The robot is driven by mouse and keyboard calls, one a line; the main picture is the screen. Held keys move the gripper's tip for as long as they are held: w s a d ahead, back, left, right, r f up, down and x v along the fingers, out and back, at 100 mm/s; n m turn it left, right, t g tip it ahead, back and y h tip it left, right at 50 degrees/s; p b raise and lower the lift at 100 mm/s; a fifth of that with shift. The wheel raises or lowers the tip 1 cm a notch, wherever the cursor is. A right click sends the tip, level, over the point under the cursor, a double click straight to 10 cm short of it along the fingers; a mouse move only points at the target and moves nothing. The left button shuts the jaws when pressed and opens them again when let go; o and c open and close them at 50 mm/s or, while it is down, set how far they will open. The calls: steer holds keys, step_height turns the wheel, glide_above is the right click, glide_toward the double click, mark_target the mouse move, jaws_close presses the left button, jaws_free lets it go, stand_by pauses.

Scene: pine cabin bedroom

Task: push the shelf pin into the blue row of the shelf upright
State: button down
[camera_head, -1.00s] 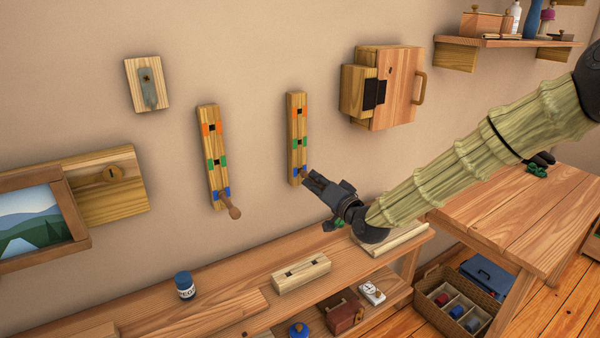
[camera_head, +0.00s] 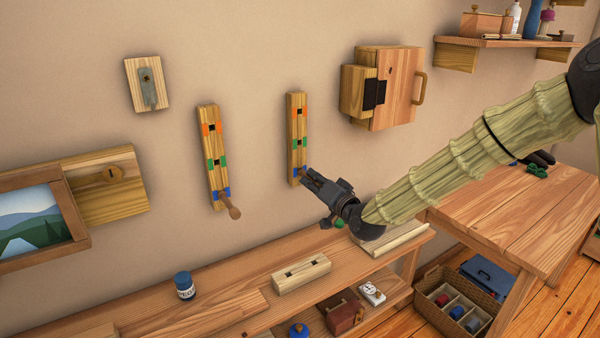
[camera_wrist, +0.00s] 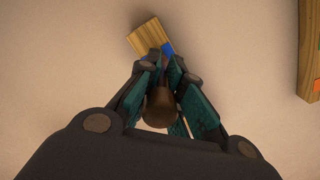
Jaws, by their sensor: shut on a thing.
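The right shelf upright (camera_head: 297,130), a pale wooden strip with orange, green and blue rows, is fixed to the wall. My gripper (camera_head: 309,177) is at its blue row, near the lower end. In the wrist view my gripper (camera_wrist: 167,72) is shut on a brown shelf pin (camera_wrist: 160,107), which points toward the upright (camera_wrist: 146,36) beside its blue mark (camera_wrist: 168,48). The fingers hide the pin's tip, so I cannot tell whether it is in the hole. The left upright (camera_head: 211,145) has another brown pin (camera_head: 230,206) in its blue row.
A wooden bench (camera_head: 220,312) runs below, bearing a blue jar (camera_head: 184,286) and a block with holes (camera_head: 301,274). A wooden wall box (camera_head: 395,88) with a handle hangs right of the uprights. The wall between the uprights is clear.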

steer(key=shift+w+a, duration=0.25)
steer(key=shift+w, duration=0.1)
steer(key=c, duration=1.5)
jaws_free()
